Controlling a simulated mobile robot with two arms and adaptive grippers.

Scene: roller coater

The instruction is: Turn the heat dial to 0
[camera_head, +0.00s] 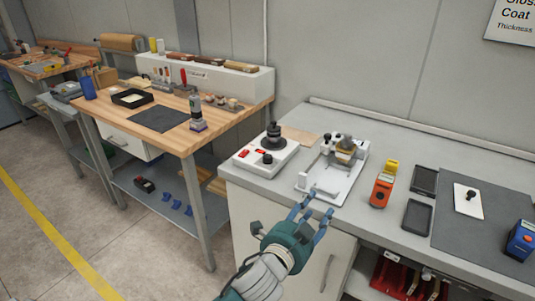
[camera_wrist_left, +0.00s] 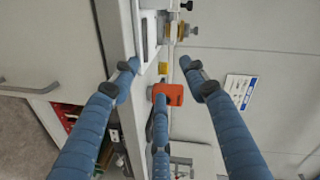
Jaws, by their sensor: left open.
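A white hotplate-like unit (camera_head: 253,165) stands at the left end of the grey counter. Its front face has red switches and a black dial (camera_head: 267,158); the dial's setting is too small to read. A dark round piece (camera_head: 273,133) sits on its top. My left gripper (camera_head: 315,208) is open and empty, in front of the counter's edge, to the right of and nearer than the dial, not touching it. In the left wrist view, its spread blue fingers (camera_wrist_left: 160,76) show with nothing between them; I cannot make out the dial there. My right gripper is not in view.
A white coater (camera_head: 325,180) stands right of the hotplate unit. An orange device (camera_head: 382,190) stands beyond, beside black trays (camera_head: 418,216) and a dark mat (camera_head: 480,205). A wooden workbench (camera_head: 150,115) is at left. Floor is clear between.

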